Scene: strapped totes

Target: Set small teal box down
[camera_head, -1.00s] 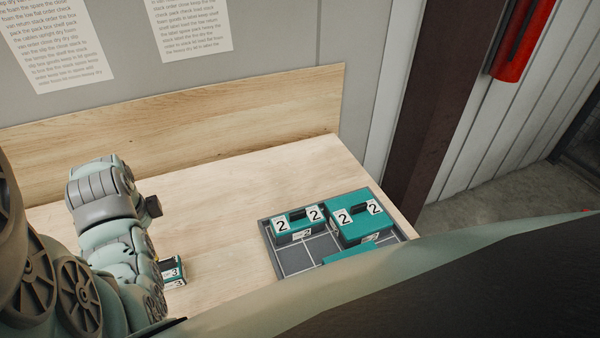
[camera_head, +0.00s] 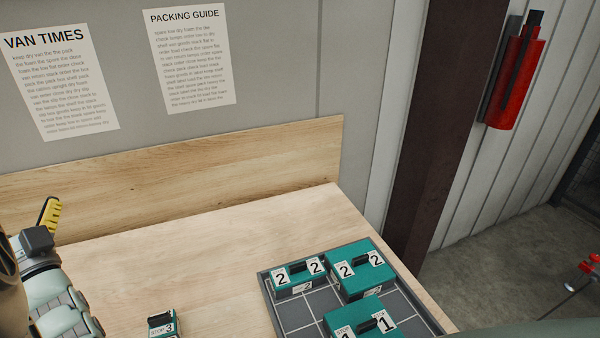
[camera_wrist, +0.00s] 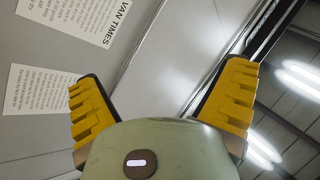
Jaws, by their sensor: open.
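A small teal box (camera_head: 162,327) with a black handle and a "STOP 3" label stands on the wooden table, cut off by the bottom edge of the head view. Another small teal box (camera_head: 296,287), labelled 2, sits in the back left of the grey tray (camera_head: 266,292). My gripper (camera_wrist: 165,92) is raised, with its yellow fingers spread wide and nothing between them. One yellow finger shows at the left edge of the head view (camera_head: 49,215), well above the table and apart from the boxes.
A larger teal box (camera_head: 361,283) labelled 2 and a "STOP 1" box (camera_head: 362,328) share the tray, which has bare cells. The wooden table (camera_head: 200,262) is clear at its middle and back, up to a wooden backboard (camera_head: 190,176). A dark post (camera_head: 424,110) stands right.

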